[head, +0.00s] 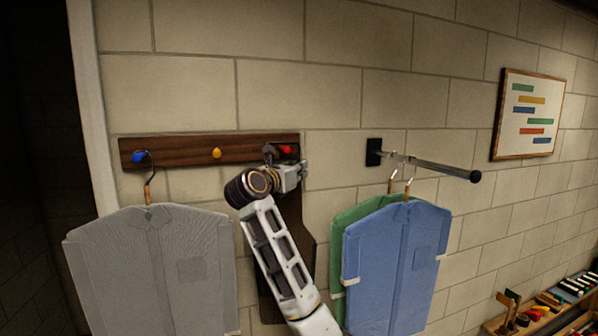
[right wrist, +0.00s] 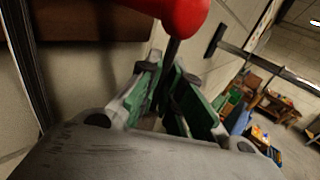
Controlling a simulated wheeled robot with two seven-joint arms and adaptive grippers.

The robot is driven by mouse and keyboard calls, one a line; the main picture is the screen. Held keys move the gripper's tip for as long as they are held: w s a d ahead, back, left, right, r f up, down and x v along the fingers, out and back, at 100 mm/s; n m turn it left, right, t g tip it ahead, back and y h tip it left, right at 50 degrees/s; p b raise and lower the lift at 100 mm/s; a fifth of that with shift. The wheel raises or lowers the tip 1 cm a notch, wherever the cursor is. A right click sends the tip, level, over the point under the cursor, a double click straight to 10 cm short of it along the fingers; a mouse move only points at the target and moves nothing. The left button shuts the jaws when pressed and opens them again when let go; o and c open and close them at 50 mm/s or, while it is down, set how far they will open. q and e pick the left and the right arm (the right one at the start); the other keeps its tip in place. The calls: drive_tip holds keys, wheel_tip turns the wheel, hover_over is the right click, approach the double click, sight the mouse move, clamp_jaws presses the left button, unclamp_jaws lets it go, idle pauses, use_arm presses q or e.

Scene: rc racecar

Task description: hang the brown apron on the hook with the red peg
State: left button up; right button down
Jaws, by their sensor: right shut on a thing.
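The brown apron (head: 307,250) hangs down the wall behind my right arm, which hides much of it. The red peg (head: 286,149) is at the right end of the dark wooden rack (head: 190,151), with a dark hook beside it. My right gripper (head: 303,171) is just below the red peg, shut on the apron's upper end. In the right wrist view, the red peg (right wrist: 180,12) is large and close above the green-padded fingers (right wrist: 172,98), with a dark stem running down between them. I cannot tell whether the apron's loop is around the hook. My left gripper is not in view.
A grey shirt (head: 150,265) hangs from the blue peg (head: 139,156); the yellow peg (head: 216,153) is bare. To the right, a rail (head: 435,168) sticks out from the wall, holding a green shirt (head: 345,225) and a blue shirt (head: 395,265). A low shelf is at lower right.

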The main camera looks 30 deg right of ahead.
idle(0.4)
drive_tip(key=c, duration=1.5)
unclamp_jaws()
drive_tip(key=shift+a, duration=0.15)
drive_tip(key=shift+v, duration=5.9)
